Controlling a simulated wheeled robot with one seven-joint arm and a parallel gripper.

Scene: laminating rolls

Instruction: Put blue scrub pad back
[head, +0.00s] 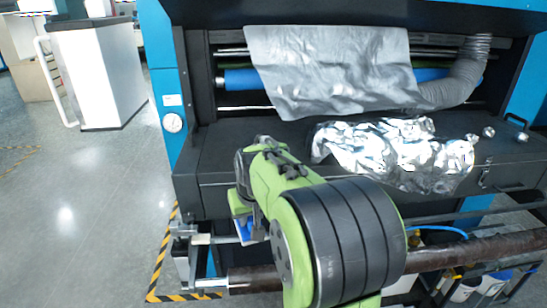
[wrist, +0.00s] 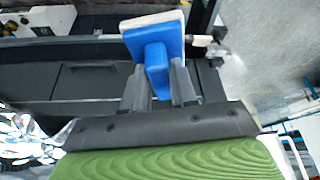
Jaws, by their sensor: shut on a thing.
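The blue scrub pad (wrist: 150,37) has a blue back and handle and a pale pad face. In the wrist view my gripper (wrist: 160,85) is shut on its blue handle, one grey finger on each side. In the head view a bit of the blue pad (head: 246,229) shows below my gripper (head: 243,205), beside the machine's left front corner. Most of the pad and the fingertips are hidden there by my green arm.
Crumpled foil (head: 395,150) lies on the machine's dark ledge (head: 235,150). A grey sheet (head: 330,70) hangs over the blue roller (head: 245,80), beside a flexible duct (head: 460,80). A brown bar (head: 450,255) runs along the front. Open floor (head: 80,190) lies left, past striped tape (head: 160,270).

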